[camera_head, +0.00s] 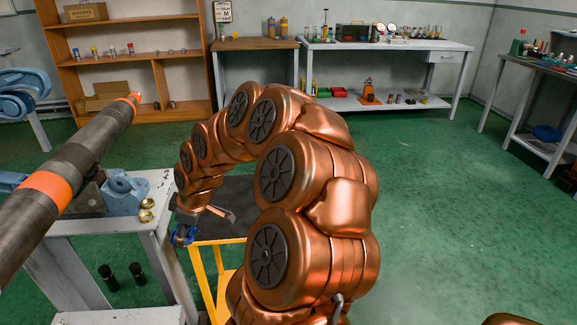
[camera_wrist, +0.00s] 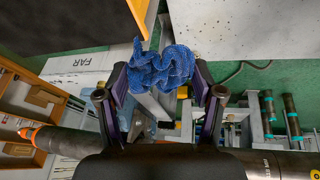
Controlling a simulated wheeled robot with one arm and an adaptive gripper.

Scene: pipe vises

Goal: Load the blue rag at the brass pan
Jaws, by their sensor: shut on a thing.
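The blue rag (camera_wrist: 160,68) is crumpled between the fingertips of my gripper (camera_wrist: 161,84) in the wrist view. My gripper is shut on it and holds it up, clear of the surfaces below. In the head view, my gripper (camera_head: 185,226) points down just right of the white bench's corner, with the rag (camera_head: 183,237) small and partly hidden at its tip. Two small brass-coloured pieces (camera_head: 147,210) sit on the white bench's right edge, left of my gripper. I cannot tell whether either is the brass pan.
A white bench (camera_head: 154,238) carries a blue vise (camera_head: 124,193). A long dark pipe (camera_head: 83,150) with orange bands slants above it. A dark-topped stand (camera_head: 236,192) with yellow legs is right of my gripper. Green floor (camera_head: 450,210) is clear at right.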

